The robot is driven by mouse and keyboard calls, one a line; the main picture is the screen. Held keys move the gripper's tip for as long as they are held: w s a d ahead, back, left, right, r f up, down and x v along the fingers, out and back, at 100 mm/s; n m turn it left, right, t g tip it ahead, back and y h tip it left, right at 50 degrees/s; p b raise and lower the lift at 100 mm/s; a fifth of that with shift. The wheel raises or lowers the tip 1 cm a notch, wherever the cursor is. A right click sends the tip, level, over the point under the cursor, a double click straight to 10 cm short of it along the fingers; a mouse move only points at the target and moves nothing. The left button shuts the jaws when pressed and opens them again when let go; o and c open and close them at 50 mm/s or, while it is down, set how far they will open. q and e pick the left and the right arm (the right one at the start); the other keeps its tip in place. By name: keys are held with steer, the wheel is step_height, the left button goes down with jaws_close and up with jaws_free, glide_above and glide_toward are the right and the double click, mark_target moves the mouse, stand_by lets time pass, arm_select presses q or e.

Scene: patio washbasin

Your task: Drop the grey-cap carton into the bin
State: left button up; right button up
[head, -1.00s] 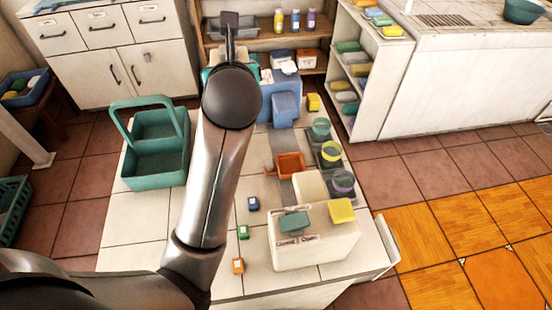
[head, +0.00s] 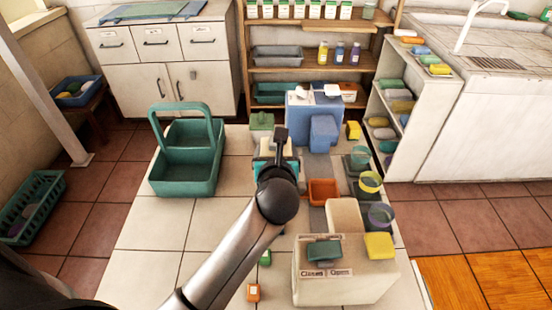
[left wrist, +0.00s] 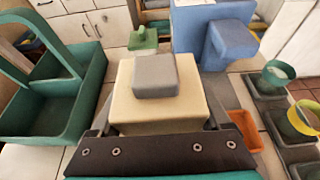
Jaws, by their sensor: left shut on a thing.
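The grey-cap carton, a cream block with a grey cap (left wrist: 155,76), is held upright in my left gripper (left wrist: 158,128), whose dark fingers lie on both sides of it in the left wrist view. In the head view my left gripper (head: 279,150) is above the tiled table, and its wrist hides most of the carton. A blue box (head: 300,112) with a lighter blue block at its front stands just beyond, to the right; it also shows in the left wrist view (left wrist: 190,28). I cannot tell for sure which container is the bin. My right gripper is not in view.
A teal caddy (head: 187,172) with a tall handle stands left. A green block (head: 262,121) sits behind my gripper. An orange tray (head: 322,191), several coloured cups (head: 370,182) and a cream box (head: 345,284) stand right. The front left tiles are clear.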

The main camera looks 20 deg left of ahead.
arm_select(q)
steer(key=shift+f, duration=0.8)
steer(key=o, duration=1.2)
steer(key=shift+f, duration=0.15)
steer(key=shift+c, duration=0.2)
